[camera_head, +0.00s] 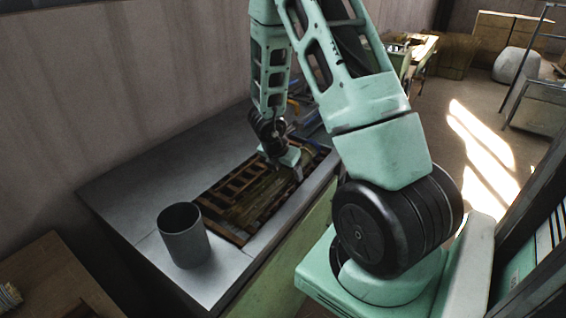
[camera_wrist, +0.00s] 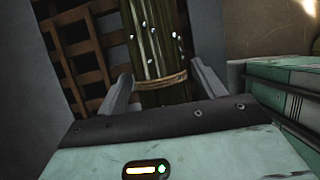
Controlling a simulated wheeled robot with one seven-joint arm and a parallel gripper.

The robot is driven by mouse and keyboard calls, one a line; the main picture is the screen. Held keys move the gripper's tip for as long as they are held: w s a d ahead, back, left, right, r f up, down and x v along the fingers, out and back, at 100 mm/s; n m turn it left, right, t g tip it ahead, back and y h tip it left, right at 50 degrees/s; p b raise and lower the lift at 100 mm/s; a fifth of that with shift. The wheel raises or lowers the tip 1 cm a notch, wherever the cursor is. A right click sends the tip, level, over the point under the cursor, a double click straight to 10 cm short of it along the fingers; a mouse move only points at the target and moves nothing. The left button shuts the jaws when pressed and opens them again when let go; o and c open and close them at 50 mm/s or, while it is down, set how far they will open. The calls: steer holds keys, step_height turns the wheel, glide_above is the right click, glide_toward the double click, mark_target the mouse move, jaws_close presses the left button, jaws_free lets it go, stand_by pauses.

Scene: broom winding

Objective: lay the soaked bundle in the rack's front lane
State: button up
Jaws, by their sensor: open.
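The soaked bundle (camera_wrist: 158,45) is a sheaf of greenish-brown stalks with a tan band (camera_wrist: 160,82) around it and pale droplets on it. In the head view the bundle (camera_head: 243,213) lies over the dark wooden slatted rack (camera_head: 222,194), which is set in the grey bench top. The rack's slats also show in the wrist view (camera_wrist: 82,47), left of the bundle. My gripper (camera_wrist: 160,88) is open, with one finger on each side of the bundle near its band. I cannot tell whether the fingers touch it. In the head view my gripper (camera_head: 290,168) is at the rack's far end, and its fingertips are hard to make out.
A grey cylinder (camera_head: 184,240), open at the top, stands on the bench (camera_head: 130,190) near the rack's near left corner. A wall runs along the bench's left side. Blue and other items (camera_head: 305,108) lie behind my gripper. Bare bench top lies left of the rack.

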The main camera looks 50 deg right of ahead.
mark_target(276, 175)
steer(key=p+v, duration=0.3)
steer(key=v, duration=0.8)
steer(key=shift+r+p, duration=0.35)
steer(key=w+a+r+n+t+y, duration=0.1)
steer(key=w+a+r+n+t, duration=0.15)
steer(key=a+n, duration=0.35)
steer(key=w+a+r+n+t+y, duration=0.1)
steer(key=w+a+r+n+t, duration=0.1)
steer(key=w+a+n, duration=0.3)
steer(key=s+a+r+n+y, duration=0.2)
steer(key=a+n+y, duration=0.1)
steer(key=a+n, duration=0.7)
steer(key=s+a+r+n+y, duration=0.2)
steer(key=a+n+y, duration=0.1)
steer(key=a+n, duration=0.75)
steer(key=s+a+r+n+g, duration=0.1)
steer(key=s+a+n, duration=0.2)
steer(key=s+n, duration=0.3)
steer(key=s+a+n+g, duration=0.2)
steer(key=s+a+n, duration=0.2)
steer(key=n, duration=0.4)
steer(key=s+d+n+g+h, duration=0.2)
steer(key=s+n, duration=0.8)
steer(key=n, duration=0.5)
steer(key=shift+s+r+h, duration=0.15)
steer(key=shift+r+h, duration=0.25)
